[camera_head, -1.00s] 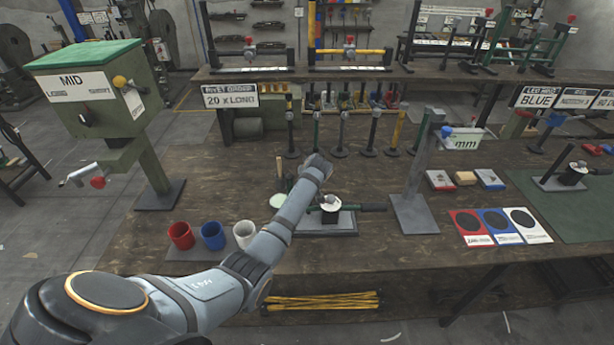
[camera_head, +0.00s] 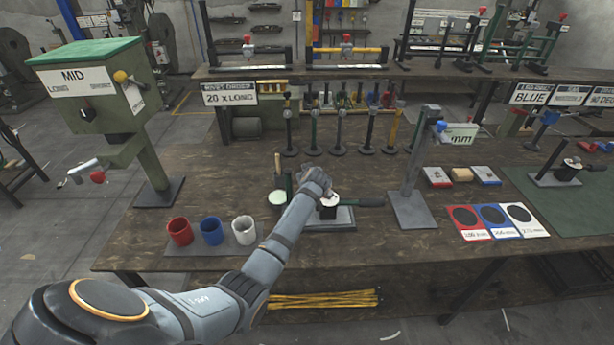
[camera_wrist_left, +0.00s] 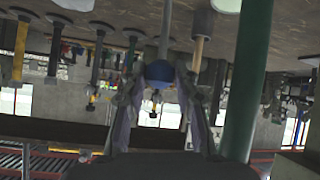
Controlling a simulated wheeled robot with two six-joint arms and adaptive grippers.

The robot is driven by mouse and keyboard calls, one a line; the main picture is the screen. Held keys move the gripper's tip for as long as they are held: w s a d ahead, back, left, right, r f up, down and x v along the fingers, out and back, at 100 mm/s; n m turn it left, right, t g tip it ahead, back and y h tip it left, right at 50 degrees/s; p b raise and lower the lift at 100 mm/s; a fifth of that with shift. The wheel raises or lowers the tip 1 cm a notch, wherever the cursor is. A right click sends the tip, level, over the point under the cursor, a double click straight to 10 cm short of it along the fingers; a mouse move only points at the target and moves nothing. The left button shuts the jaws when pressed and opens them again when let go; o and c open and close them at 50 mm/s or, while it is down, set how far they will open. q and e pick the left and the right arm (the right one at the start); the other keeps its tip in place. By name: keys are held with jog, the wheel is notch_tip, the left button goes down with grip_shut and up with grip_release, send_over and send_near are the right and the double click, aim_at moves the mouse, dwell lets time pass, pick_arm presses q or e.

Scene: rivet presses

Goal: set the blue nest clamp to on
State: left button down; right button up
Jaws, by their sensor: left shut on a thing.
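My left arm reaches over the workbench in the head view, with its gripper (camera_head: 314,182) at the small fixture (camera_head: 330,214) with a grey base and dark handle. In the left wrist view, which looks upside down, the gripper's two fingers (camera_wrist_left: 160,100) are shut around a blue ball knob (camera_wrist_left: 158,72) on a thin grey rod. In the head view my gripper hides this knob, and the lever's on or off position cannot be told. My right gripper is not in view.
A green post (camera_wrist_left: 248,80) stands close beside the fingers. Red (camera_head: 180,231), blue (camera_head: 211,231) and white (camera_head: 244,230) cups stand left of the fixture. A grey press column (camera_head: 411,170) stands to its right. Several upright posts line the bench behind.

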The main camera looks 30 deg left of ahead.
pick_arm(q)
jog(key=c, duration=1.2)
grip_release()
jog(key=shift+s+d+f, duration=0.15)
jog(key=shift+f, duration=0.2)
jog(key=shift+o, duration=1)
jog(key=shift+r, duration=0.2)
jog(key=v, duration=1.2)
jog(key=shift+f, duration=0.1)
